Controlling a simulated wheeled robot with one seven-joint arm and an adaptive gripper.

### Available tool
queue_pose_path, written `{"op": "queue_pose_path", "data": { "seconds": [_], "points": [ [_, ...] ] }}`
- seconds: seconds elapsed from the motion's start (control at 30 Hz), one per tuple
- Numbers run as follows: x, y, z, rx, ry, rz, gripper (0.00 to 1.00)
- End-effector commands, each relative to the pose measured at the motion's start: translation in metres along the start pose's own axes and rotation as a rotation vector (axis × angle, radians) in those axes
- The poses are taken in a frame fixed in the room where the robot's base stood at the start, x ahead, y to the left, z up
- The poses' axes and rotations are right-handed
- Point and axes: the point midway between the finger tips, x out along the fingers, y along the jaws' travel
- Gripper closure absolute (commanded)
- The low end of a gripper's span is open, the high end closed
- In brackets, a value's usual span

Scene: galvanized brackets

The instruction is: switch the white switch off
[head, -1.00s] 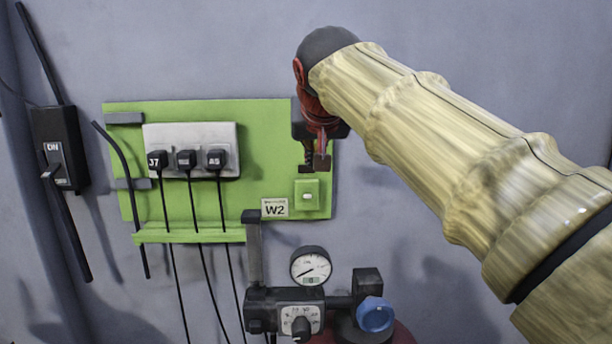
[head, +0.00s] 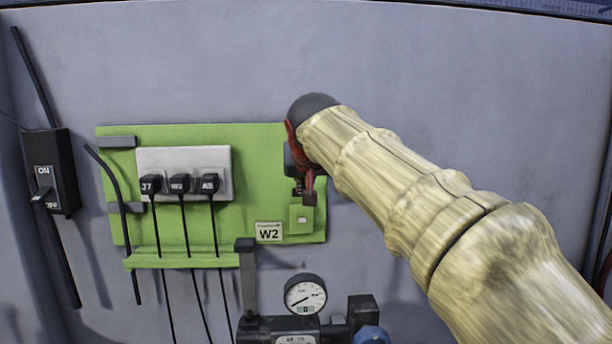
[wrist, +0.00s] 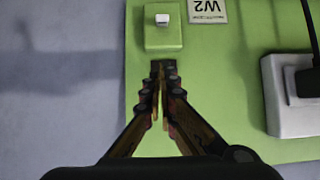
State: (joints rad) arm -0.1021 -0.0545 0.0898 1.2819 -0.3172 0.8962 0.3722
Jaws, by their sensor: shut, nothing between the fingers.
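The white switch (head: 302,219) is a small white rocker on a green box at the lower right of the green board (head: 262,150), just right of the W2 label (head: 269,231). It shows at the top of the wrist view (wrist: 164,19), upside down to the head view. Whether it is on or off is too small to tell. My gripper (head: 309,200) is just above the switch box in the head view. In the wrist view my gripper (wrist: 163,66) is shut and empty, its tips close to the box edge. I cannot tell whether they touch.
A white socket strip (head: 184,158) with black plugs and hanging cables is left on the board. A black ON switch box (head: 52,172) is on the wall at far left. A gauge (head: 305,294) with a regulator stands below the board. The wall above is clear.

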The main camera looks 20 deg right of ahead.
Motion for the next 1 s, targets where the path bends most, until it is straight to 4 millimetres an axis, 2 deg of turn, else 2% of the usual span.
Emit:
{"op": "queue_pose_path", "data": {
  "seconds": [0.13,0.3,0.47,1.0],
  "points": [
    [0.028,0.001,-0.001,0.001,-0.001,0.002,1.00],
    [0.032,0.000,0.025,0.000,0.000,-0.001,1.00],
    [0.035,0.000,0.036,0.000,0.001,-0.001,1.00],
    [0.035,0.000,0.040,0.001,0.007,-0.001,1.00]
  ]
}}
